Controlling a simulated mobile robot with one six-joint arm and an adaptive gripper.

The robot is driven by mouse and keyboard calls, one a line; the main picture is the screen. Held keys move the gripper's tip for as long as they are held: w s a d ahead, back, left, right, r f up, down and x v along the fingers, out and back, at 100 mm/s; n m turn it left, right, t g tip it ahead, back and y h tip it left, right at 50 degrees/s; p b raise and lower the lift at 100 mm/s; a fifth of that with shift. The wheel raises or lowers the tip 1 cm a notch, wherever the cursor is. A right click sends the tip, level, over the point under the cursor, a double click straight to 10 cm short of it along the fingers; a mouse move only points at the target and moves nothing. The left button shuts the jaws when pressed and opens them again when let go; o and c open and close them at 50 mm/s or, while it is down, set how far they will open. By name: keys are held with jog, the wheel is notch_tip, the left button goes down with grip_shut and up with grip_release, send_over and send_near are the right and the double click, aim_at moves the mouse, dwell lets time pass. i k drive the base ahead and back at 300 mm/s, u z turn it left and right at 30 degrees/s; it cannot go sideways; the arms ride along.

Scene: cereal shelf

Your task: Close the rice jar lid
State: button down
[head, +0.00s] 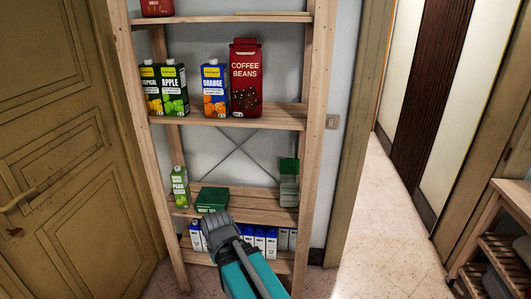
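A pale, narrow container (289,190) stands at the right end of the second-lowest visible shelf, and it looks like the rice jar. A dark green panel (288,167) stands upright at its top and looks like its lid, raised. The contents and the hinge are too small to make out. My gripper (207,226) is grey, at the end of my teal arm, in front of the shelf edge. It is left of and lower than the jar, apart from it. I see its back, and its fingers are not clear.
A dark green box (212,199) lies just behind my gripper. A pear carton (179,187) stands left. Blue-and-white cartons (259,238) fill the shelf below. Juice cartons (213,90) and a coffee bag (245,80) stand above. Wooden posts (318,130) bound the shelf.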

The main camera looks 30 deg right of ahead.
aim_at(289, 165)
jog(key=z, duration=0.15)
jog(key=i, duration=1.2)
jog(key=z, duration=0.5)
